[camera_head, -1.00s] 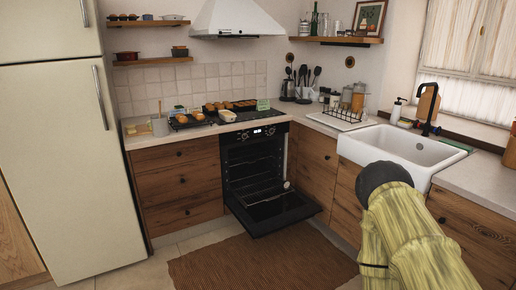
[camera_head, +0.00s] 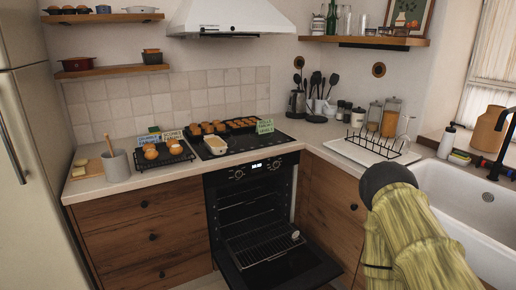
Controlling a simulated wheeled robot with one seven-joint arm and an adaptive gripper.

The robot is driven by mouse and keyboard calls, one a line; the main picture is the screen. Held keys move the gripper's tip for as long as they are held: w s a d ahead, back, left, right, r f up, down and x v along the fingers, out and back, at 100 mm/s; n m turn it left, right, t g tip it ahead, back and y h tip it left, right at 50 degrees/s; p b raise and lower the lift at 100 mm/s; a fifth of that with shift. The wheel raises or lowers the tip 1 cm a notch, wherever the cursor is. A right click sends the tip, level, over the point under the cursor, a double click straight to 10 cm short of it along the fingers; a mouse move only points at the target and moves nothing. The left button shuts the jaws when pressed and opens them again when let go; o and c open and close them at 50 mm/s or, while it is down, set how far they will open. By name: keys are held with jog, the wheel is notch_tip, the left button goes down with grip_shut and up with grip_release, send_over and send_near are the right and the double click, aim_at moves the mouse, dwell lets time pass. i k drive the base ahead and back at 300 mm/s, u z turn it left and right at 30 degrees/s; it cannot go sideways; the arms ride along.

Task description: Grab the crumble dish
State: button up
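A small cream rectangular dish (camera_head: 216,146), which looks like the crumble dish, sits at the front left of the black cooktop, beside a dark rack of rolls. Its contents are too small to make out. My arm, in a yellowish sleeve with a dark rounded end, rises at the lower right, in front of the sink cabinet and well apart from the dish. My gripper's fingers do not show.
The oven door (camera_head: 278,268) hangs open below the cooktop, jutting into the floor space. A bun rack (camera_head: 164,155), a muffin tray (camera_head: 228,126) and small signs crowd the counter around the dish. A grey crock (camera_head: 117,166) stands left. A dish rack (camera_head: 374,148) stands right.

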aim_at(215, 145)
jog(key=i, duration=1.65)
jog(key=u, duration=1.15)
